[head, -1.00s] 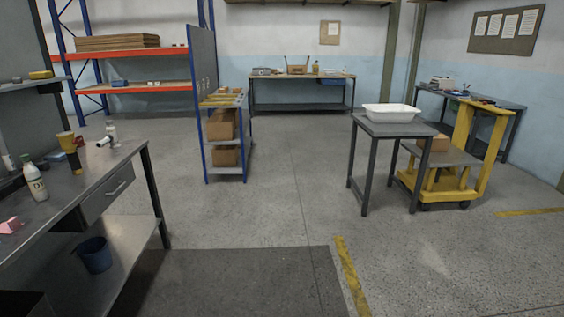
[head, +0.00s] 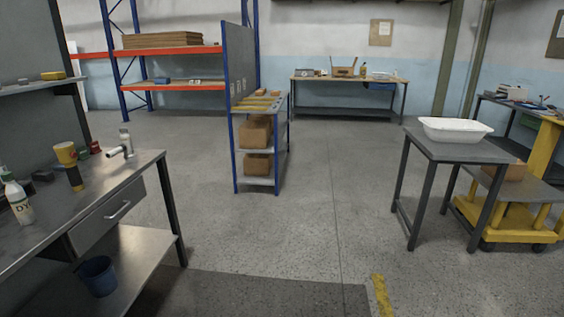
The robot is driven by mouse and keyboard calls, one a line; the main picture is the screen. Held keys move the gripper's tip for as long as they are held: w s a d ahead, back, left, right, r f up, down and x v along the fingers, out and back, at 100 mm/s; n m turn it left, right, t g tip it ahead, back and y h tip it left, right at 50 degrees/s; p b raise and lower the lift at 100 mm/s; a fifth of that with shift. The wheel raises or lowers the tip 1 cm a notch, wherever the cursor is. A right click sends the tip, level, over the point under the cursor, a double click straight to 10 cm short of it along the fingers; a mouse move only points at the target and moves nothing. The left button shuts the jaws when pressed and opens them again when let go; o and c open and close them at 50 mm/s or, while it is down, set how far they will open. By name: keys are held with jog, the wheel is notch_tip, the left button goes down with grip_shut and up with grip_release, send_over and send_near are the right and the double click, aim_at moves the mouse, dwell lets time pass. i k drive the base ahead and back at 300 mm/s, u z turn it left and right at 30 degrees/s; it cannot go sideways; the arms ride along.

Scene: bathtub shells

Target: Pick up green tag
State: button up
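I cannot make out a green tag anywhere in the head view. A white tub (head: 455,131) sits on a small grey table (head: 458,151) at the right. My gripper is not in view.
A metal workbench (head: 128,190) at the left holds a white bottle (head: 18,203), a yellow cup (head: 66,154) and a tap-like fitting (head: 121,147). A blue bucket (head: 98,276) is on its lower shelf. A blue-framed shelf (head: 260,181) and yellow cart (head: 495,226) flank open floor (head: 340,190).

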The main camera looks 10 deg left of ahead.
aim_at(82, 153)
jog(key=u, duration=0.3)
jog(key=i, duration=1.15)
jog(key=u, duration=1.1)
jog(key=i, duration=1.2)
jog(key=u, duration=0.75)
jog(key=i, duration=0.35)
jog(key=u, duration=0.05)
